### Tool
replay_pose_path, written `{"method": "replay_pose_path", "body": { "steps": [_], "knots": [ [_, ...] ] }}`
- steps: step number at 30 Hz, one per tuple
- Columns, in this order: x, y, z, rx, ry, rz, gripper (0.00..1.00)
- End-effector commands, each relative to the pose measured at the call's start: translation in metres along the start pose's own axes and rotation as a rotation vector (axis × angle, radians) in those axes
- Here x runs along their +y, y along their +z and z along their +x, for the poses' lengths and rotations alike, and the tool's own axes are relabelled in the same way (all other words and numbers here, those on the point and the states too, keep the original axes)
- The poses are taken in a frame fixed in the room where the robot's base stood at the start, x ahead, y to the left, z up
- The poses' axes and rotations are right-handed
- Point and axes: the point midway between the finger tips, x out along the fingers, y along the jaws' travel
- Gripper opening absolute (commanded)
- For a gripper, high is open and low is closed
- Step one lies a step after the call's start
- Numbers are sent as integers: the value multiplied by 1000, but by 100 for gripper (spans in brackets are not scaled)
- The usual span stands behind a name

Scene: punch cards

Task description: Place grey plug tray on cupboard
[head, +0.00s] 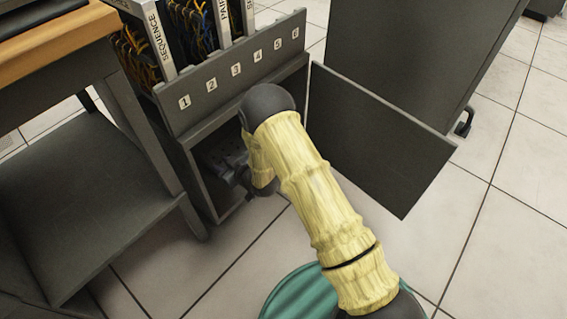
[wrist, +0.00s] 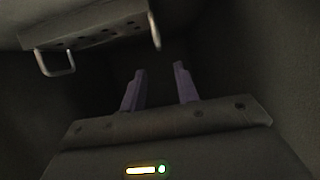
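The dark grey cupboard (head: 236,88) stands at the upper middle of the head view, with labels 1 to 6 on its front panel and its door open to the right. My arm reaches into its dark lower compartment, and my gripper (head: 230,172) is partly hidden there. In the wrist view, my gripper (wrist: 159,88) has its two purple fingers apart, with nothing visible between them. A grey tray-like piece with holes and wire handles, seemingly the plug tray (wrist: 90,32), is above and left of the fingers, apart from them.
The open door (head: 378,142) stands beside my arm. Panels with cables (head: 195,25) stand on top of the cupboard. A desk with a wooden top (head: 60,45) and lower shelf is close on the left. A larger dark cabinet (head: 405,50) is behind. Tiled floor is clear at right.

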Motion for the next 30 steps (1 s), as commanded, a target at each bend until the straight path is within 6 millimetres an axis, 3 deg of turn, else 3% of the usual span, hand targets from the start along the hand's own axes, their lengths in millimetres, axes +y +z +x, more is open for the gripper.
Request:
{"method": "replay_pose_path", "body": {
  "steps": [5,11,15,21,26,30],
  "knots": [
    [8,-5,-4,-14,17,3,31],
    [54,-30,-41,-127,128,35,31],
    [93,-47,-92,-253,235,88,31],
    [128,-60,-179,-430,369,198,31],
    [135,-62,-256,-564,457,310,31],
    [126,-60,-325,-675,517,423,31]
  ]
}}
